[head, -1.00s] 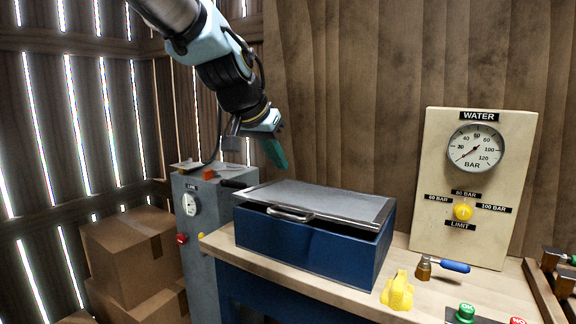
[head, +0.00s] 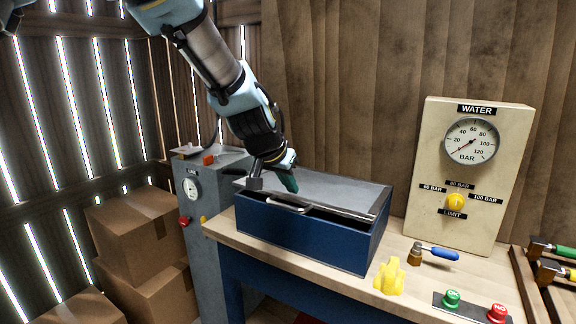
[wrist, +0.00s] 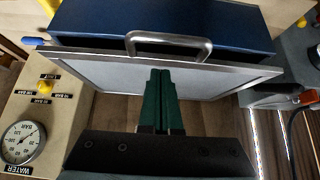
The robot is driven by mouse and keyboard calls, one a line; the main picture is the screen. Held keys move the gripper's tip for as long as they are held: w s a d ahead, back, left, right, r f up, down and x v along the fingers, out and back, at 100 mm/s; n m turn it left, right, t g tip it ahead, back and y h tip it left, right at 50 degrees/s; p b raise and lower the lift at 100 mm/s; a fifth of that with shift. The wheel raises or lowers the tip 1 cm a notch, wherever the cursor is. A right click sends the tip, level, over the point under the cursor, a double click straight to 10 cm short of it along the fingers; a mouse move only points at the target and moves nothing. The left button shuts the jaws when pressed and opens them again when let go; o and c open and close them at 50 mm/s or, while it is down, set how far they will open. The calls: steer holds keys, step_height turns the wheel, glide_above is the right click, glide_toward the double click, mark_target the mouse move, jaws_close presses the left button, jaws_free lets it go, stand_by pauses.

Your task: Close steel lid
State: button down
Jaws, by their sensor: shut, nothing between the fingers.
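The steel lid (head: 335,190) is a grey sheet with a metal frame on top of a blue box (head: 300,236). It lies almost flat, with a dark gap under its front edge, so it is slightly ajar. A metal handle (head: 286,205) is on the front edge. My gripper (head: 290,184), with green fingers, is shut and empty, over the lid's left part behind the handle. In the wrist view the fingers (wrist: 160,73) point across the lid (wrist: 108,76) toward the handle (wrist: 170,43). I cannot tell whether they touch the lid.
The box stands on a wooden bench (head: 335,283). A WATER gauge panel (head: 470,180) stands right of it. A yellow knob-like piece (head: 390,276), a blue-handled tool (head: 437,253) and green and red buttons lie in front. A grey cabinet (head: 212,235) and cardboard boxes (head: 140,235) are left.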

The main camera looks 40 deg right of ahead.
steer(key=shift+s+a+f, duration=0.2)
steer(key=shift+a+f, duration=0.55)
steer(key=shift+f, duration=0.1)
steer(key=f+b, duration=0.4)
steer(key=shift+s+a+f, duration=0.1)
steer(key=shift+s+a, duration=0.05)
steer(key=shift+a, duration=0.25)
steer(key=shift+f, duration=0.1)
steer(key=r+p, duration=0.1)
steer(key=d+r+p, duration=0.2)
steer(key=r, duration=0.1)
steer(key=shift+w+r, duration=0.1)
steer(key=shift+w, duration=0.3)
steer(key=shift+s+r+b, duration=0.15)
steer(key=shift+r+b, duration=0.1)
steer(key=shift+b, duration=0.25)
steer(key=b+v, duration=0.2)
steer(key=v, duration=0.7)
steer(key=shift+a+f, duration=0.3)
steer(key=shift+a, duration=0.15)
